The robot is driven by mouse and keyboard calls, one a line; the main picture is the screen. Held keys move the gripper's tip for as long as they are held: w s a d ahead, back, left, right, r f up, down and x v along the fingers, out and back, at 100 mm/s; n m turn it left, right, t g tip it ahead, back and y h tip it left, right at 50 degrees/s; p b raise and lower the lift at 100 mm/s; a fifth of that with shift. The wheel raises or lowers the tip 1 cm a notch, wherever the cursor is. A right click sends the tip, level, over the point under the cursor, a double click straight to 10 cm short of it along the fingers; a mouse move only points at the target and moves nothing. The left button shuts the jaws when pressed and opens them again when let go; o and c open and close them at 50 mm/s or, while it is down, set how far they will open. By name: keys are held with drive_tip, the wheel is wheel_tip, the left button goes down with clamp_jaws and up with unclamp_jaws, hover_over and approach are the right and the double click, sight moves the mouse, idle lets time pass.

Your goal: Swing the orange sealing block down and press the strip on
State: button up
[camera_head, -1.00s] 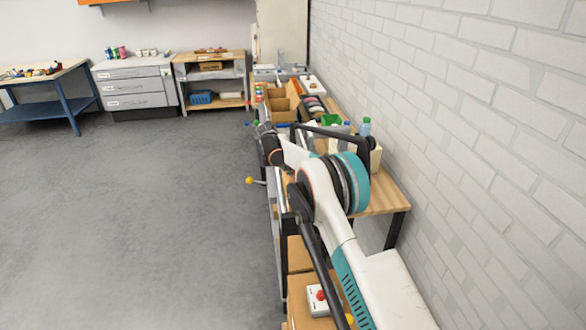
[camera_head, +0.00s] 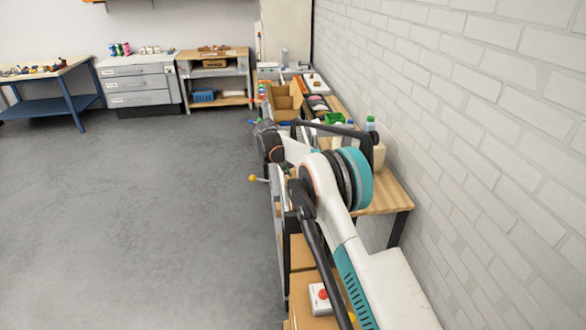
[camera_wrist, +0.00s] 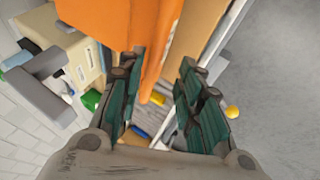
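The orange sealing block (camera_wrist: 118,28) fills the top middle of the wrist view, and a narrow orange part runs down from it toward the gap between my fingers. My gripper (camera_wrist: 160,85) has its two dark green-padded fingers spread apart. The narrow orange part lies close to the left finger; I cannot tell whether they touch. In the head view my arm hides the block and my fingers. I cannot make out the strip in either view.
A wooden bench (camera_head: 385,197) runs along the white brick wall, with an open cardboard box (camera_head: 284,103) and bottles. A yellow ball knob (camera_head: 252,177) sticks out at its left side. A red-button box (camera_head: 320,298) is near the front. The grey floor at left is clear.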

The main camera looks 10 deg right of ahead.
drive_tip(key=v, duration=1)
drive_tip(key=shift+s+a+r, duration=0.2)
drive_tip(key=shift+a+r, duration=0.05)
drive_tip(key=s+d+r+y+b, duration=0.1)
drive_tip(key=s+d+r+b, duration=0.15)
drive_tip(key=s+r, duration=0.4)
drive_tip(key=s+d+r+y+b, duration=0.1)
drive_tip(key=s+d+r, duration=0.25)
drive_tip(key=s, duration=0.65)
drive_tip(key=s+d+r+y+b, duration=0.1)
drive_tip(key=s+d+r, duration=0.2)
drive_tip(key=s+r, duration=0.35)
drive_tip(key=s+d+f+t+b, duration=0.1)
drive_tip(key=s+f, duration=0.3)
drive_tip(key=s, duration=0.6)
drive_tip(key=s+d+f+y+b, duration=0.1)
drive_tip(key=s+f, duration=0.4)
drive_tip(key=s, duration=0.6)
drive_tip(key=s+d+f+m+t+b, duration=0.1)
drive_tip(key=s+f, duration=0.3)
drive_tip(key=s, duration=0.7)
drive_tip(key=shift+d+f+t+y+b, duration=0.3)
drive_tip(key=shift+f+y+b, duration=0.1)
drive_tip(key=shift+b, duration=0.4)
